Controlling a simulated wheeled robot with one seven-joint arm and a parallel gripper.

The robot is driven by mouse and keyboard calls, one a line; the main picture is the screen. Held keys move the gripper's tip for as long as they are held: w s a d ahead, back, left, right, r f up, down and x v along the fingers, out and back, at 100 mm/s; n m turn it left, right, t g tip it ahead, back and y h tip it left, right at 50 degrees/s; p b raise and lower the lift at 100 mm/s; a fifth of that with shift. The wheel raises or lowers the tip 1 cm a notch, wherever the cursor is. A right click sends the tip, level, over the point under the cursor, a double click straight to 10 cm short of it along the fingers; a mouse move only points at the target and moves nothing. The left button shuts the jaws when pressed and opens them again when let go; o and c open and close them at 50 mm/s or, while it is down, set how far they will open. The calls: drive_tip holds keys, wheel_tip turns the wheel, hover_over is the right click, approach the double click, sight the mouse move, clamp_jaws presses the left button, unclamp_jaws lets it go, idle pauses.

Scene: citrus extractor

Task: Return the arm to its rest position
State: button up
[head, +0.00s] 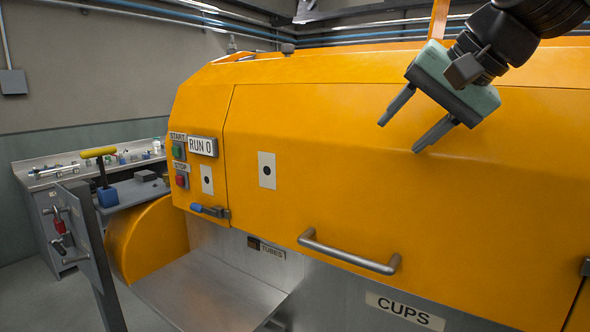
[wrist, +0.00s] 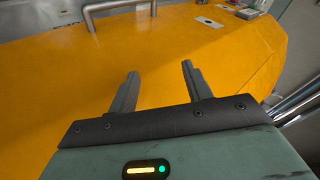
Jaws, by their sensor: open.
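My gripper (head: 415,122) hangs at the upper right of the head view, in front of the orange citrus extractor (head: 370,150). Its two dark fingers are spread apart and point down and to the left. Nothing is between them. In the wrist view my gripper (wrist: 160,85) also shows open and empty, with the orange housing (wrist: 200,50) beyond the fingertips. My arm comes in from the top right corner of the head view. I cannot tell the exact gap between the fingers and the housing.
The extractor's front has a metal bar handle (head: 348,254), a blue-gripped latch (head: 210,211), a green start button (head: 178,151) and a red stop button (head: 182,180). A grey post panel (head: 88,240) with hooks stands at left. A workbench (head: 40,178) stands behind it.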

drive_tip(key=s+a+f+n+g+h+b, duration=0.15)
drive_tip(key=s+f, duration=0.25)
drive_tip(key=f, duration=0.4)
drive_tip(key=s+a+f+n+g+b, duration=0.1)
drive_tip(key=s+a+f+n+b, duration=0.15)
drive_tip(key=f, duration=0.45)
drive_tip(key=s+a+f+n+g+b, duration=0.15)
drive_tip(key=s+f, duration=0.25)
drive_tip(key=f, duration=0.4)
drive_tip(key=s+d+f+n+g+h+b, duration=0.2)
drive_tip(key=s+f+n, duration=0.4)
drive_tip(key=s+f, duration=0.6)
wheel_tip(320, 180, down, 3)
drive_tip(key=shift+s+d+f+n+g+h+b, duration=0.1)
drive_tip(key=shift+s+d+n+g+h+b, duration=0.35)
drive_tip(key=shift+b, duration=0.35)
drive_tip(key=shift+w, duration=0.1)
drive_tip(key=shift+c, duration=0.2)
